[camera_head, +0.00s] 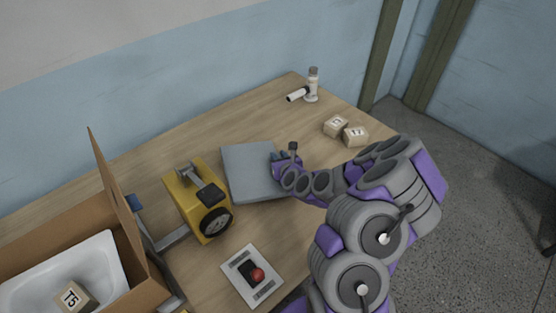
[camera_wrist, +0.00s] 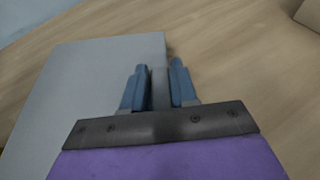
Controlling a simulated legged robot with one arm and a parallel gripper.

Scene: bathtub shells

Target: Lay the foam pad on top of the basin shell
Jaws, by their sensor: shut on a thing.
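The foam pad (camera_head: 248,170) is a flat grey square on the wooden table, right of the yellow machine; I cannot tell if it is slightly raised. In the wrist view the pad (camera_wrist: 85,90) fills the left side. My gripper (camera_head: 277,158) is at the pad's right edge. Its blue fingers (camera_wrist: 160,72) are shut on that edge, with a grey strip between them. The white basin shell (camera_head: 65,267) sits inside an open cardboard box at the lower left. A small block marked T5 (camera_head: 75,297) lies in the basin.
The yellow machine (camera_head: 187,205) stands between pad and box. The box's raised flap (camera_head: 118,205) faces the table. A white plate with a red button (camera_head: 252,276) lies in front. Two small blocks (camera_head: 345,130) and white bottles (camera_head: 311,88) are at the back right.

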